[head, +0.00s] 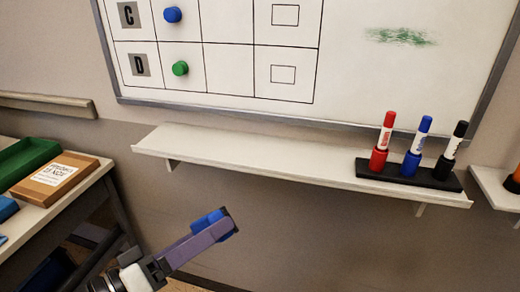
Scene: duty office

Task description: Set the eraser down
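My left gripper (222,228) comes in from the lower left. Its fingers are closed around a small blue block with a dark edge, which looks like the eraser (216,216). The fingers hide part of the block. It is held in the air, below and in front of the white ledge (260,158), not touching it. My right gripper is not in view.
The ledge's left and middle are bare. A black holder (432,181) at its right end carries a red marker (380,158), a blue marker (411,161) and a black marker (446,163). A whiteboard (365,80) with a green smudge (400,37) hangs above. A side table (88,187) stands left.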

